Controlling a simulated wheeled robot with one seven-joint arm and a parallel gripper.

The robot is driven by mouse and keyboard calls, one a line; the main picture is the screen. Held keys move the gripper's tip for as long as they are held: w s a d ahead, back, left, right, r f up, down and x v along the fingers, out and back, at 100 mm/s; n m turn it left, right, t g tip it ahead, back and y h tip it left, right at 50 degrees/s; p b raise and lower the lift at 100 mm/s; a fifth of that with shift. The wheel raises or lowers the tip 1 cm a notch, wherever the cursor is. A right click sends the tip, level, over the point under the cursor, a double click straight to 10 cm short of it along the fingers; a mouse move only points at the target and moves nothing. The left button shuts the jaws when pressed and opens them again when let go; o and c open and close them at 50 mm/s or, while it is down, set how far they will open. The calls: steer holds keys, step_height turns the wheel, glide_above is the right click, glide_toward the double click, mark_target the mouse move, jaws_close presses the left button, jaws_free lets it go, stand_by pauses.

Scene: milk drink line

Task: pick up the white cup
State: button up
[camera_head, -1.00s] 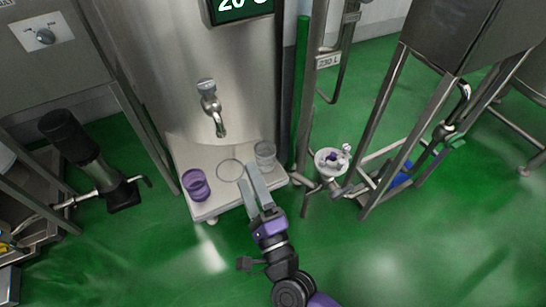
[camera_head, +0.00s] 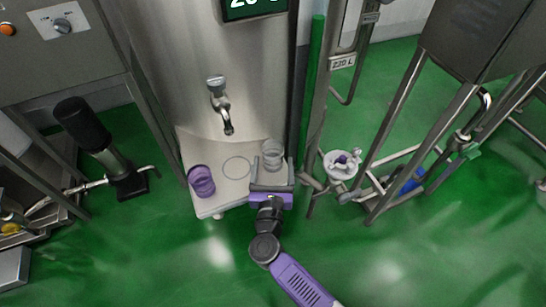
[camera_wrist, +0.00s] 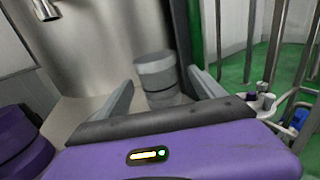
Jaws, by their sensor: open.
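The white cup (camera_head: 272,152) looks pale grey and stands upright on the right side of the metal shelf under the tap. It also shows in the wrist view (camera_wrist: 158,78), between my two fingers and a little beyond them. My gripper (camera_head: 272,168) is open at the shelf's front right, with its fingers pointing towards the cup and one finger on each side. In the wrist view my gripper (camera_wrist: 158,85) has nothing clamped between its fingers. I cannot tell whether a finger touches the cup.
A purple cup (camera_head: 201,181) stands on the left of the shelf (camera_head: 209,206). A tap (camera_head: 221,108) hangs from the steel tank (camera_head: 190,60) above a ring mark. A green pipe (camera_head: 312,90) and metal posts rise close on the right.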

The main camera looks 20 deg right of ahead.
mark_target(272, 163)
steer(key=shift+x, duration=1.9)
steer(key=c, duration=1.4)
steer(key=shift+c, duration=0.2)
